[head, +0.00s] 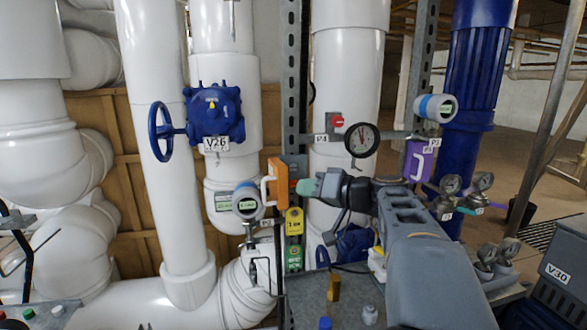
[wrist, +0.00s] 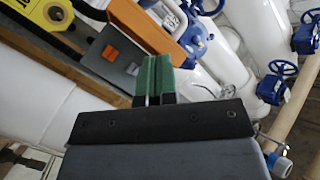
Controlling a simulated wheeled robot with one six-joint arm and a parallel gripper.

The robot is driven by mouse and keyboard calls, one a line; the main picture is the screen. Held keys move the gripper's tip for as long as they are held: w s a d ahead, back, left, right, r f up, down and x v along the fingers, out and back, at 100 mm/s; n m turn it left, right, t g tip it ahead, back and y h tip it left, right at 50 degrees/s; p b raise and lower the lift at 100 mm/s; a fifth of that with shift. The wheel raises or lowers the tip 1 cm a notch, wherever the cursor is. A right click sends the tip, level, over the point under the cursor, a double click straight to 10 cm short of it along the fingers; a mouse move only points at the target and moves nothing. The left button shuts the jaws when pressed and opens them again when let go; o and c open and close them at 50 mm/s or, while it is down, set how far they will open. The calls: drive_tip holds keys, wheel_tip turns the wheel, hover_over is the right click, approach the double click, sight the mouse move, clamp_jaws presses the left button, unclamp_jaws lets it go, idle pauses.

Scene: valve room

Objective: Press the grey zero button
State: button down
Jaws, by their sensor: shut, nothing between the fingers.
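My gripper (head: 306,187) is shut and empty, its green fingertips pointing left toward an orange panel in the head view. In the wrist view the closed green fingers (wrist: 157,72) stand beside a grey box (wrist: 98,68). The box carries an orange square (wrist: 111,54) and a small grey square, probably the grey zero button (wrist: 132,69), just left of the fingertips. I cannot read a label on it or tell whether the fingers touch it. In the head view the grey box (head: 296,163) shows only in part behind the orange panel.
The orange panel (head: 278,183) with a white handle stands beside the box. A yellow tag (head: 294,222) and a green tag (head: 294,258) hang below. A gauge (head: 361,140), a round display (head: 247,201) and the blue valve V26 (head: 213,112) are nearby, with white pipes behind.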

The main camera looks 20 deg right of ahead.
sight(293, 167)
drive_tip(key=w+d+p, duration=0.1)
drive_tip(key=w+p, duration=0.3)
drive_tip(key=w, duration=0.4)
drive_tip(key=shift+w+d, duration=0.2)
drive_tip(key=shift+d, duration=0.15)
drive_tip(key=shift+w, duration=0.2)
idle(1.8)
drive_tip(key=shift+w+d, duration=0.1)
drive_tip(key=shift+w, duration=0.15)
drive_tip(key=shift+w+d, duration=0.1)
drive_tip(key=shift+w, duration=0.35)
idle(0.8)
drive_tip(key=shift+s+b, duration=0.2)
drive_tip(key=shift+b, duration=0.35)
drive_tip(key=shift+s+a+b, duration=0.2)
drive_tip(key=shift+s+b, duration=0.5)
